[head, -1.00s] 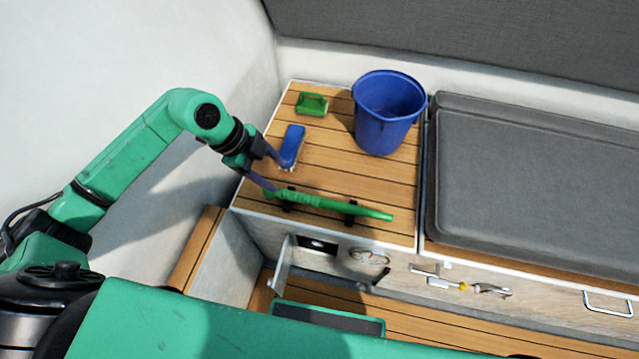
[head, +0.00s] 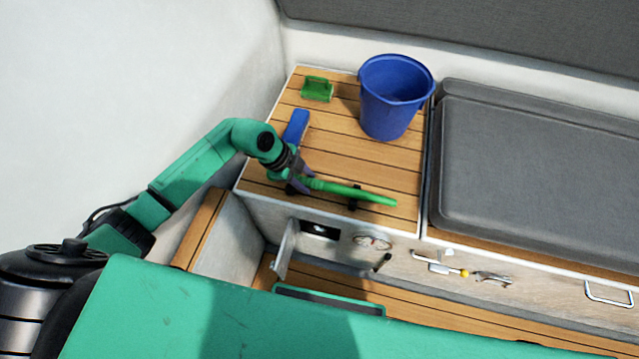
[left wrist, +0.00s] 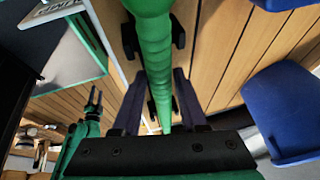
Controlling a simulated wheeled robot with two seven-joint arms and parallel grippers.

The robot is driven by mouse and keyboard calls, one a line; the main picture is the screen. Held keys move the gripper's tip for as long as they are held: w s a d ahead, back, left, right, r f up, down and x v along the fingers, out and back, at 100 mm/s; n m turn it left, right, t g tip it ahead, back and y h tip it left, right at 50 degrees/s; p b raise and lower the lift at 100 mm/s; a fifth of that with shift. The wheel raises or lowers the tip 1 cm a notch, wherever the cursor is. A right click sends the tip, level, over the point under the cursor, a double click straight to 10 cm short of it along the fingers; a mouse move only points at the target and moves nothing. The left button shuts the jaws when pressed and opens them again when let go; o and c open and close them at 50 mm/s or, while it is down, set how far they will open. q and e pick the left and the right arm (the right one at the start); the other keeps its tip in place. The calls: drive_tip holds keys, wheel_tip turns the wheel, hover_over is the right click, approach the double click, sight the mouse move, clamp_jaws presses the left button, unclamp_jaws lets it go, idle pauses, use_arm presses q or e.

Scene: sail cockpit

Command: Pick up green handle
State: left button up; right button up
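The green handle (head: 352,191) is a long ribbed bar lying near the front edge of the slatted wooden top, on dark holders. My left gripper (head: 302,184) is at its left end in the head view. In the left wrist view the handle (left wrist: 156,50) runs between the two fingers of my left gripper (left wrist: 160,103). The fingers are apart, one on each side, with a small gap showing. The handle's far left end is hidden by the gripper in the head view. My right gripper is not in the head view; a small green and dark arm part shows in the left wrist view.
A blue brush-like block (head: 297,125) lies just behind my left gripper. A green box-like piece (head: 317,89) and a blue bucket (head: 392,100) stand farther back. A grey cushion (head: 530,170) borders the right. An open small door (head: 285,250) hangs below.

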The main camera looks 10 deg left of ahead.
use_arm(q)
clamp_jaws()
